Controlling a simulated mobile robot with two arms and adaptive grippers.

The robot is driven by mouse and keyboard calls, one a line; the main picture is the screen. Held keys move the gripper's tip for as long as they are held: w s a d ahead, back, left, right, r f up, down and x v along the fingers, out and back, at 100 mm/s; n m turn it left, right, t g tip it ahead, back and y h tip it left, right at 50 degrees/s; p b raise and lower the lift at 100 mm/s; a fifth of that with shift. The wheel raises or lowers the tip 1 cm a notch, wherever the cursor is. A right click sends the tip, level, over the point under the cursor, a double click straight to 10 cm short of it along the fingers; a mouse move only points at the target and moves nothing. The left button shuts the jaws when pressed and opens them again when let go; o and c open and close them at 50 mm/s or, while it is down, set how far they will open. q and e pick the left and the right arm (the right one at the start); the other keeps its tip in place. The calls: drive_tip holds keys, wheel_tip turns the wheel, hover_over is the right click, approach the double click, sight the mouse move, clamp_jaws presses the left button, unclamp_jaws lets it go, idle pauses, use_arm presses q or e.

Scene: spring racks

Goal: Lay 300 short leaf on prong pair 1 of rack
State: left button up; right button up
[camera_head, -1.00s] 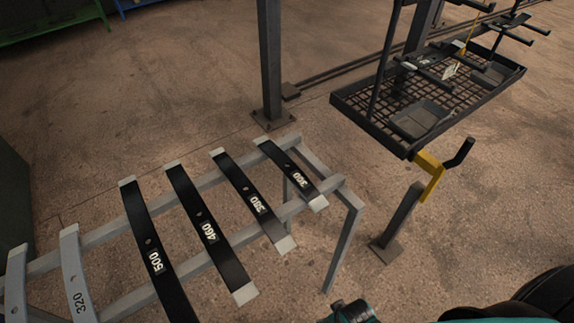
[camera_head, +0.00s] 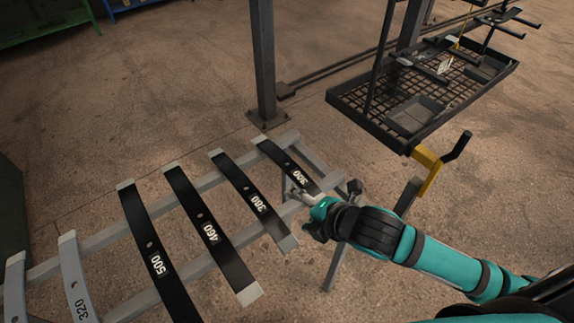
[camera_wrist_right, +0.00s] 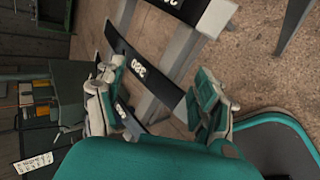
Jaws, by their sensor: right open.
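The short black leaf marked 300 (camera_head: 292,166) lies across two grey rails, rightmost of a row of leaves; its near end is hidden by my right gripper. My right gripper (camera_head: 310,203) is at that near end. In the right wrist view, its fingers are spread apart, with the dark leaf (camera_wrist_right: 131,124) showing between them, partly hidden by the gripper body. I cannot tell whether they touch it. The dark rack (camera_head: 375,130) with a mesh tray and prongs (camera_head: 437,70) stands at the upper right. I cannot read its prong numbers. My left gripper is not in view.
Black leaves marked 460 (camera_head: 208,231) and 500 (camera_head: 156,262), another black leaf (camera_head: 250,196) and grey leaves, one marked 320 (camera_head: 75,278), lie left of the 300 leaf. A grey post (camera_head: 262,60) stands behind. A yellow bracket (camera_head: 428,170) projects from the rack's near corner.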

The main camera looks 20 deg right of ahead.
drive_tip(key=w+d+r+n, duration=0.3)
drive_tip(key=n, duration=1.3)
approach(288, 164)
drive_tip(key=shift+t, duration=0.4)
drive_tip(key=w+f, duration=0.2)
drive_tip(key=f, duration=0.1)
drive_tip(key=shift+w+a+f, duration=0.15)
drive_tip(key=shift+w+f, duration=0.1)
drive_tip(key=shift+w, duration=0.1)
drive_tip(key=x, duration=0.2)
drive_tip(key=a+x, duration=0.1)
drive_tip(key=x, duration=0.2)
drive_tip(key=shift+w+p, duration=0.15)
drive_tip(key=shift+p, duration=0.15)
clamp_jaws()
drive_tip(key=shift+r, duration=0.15)
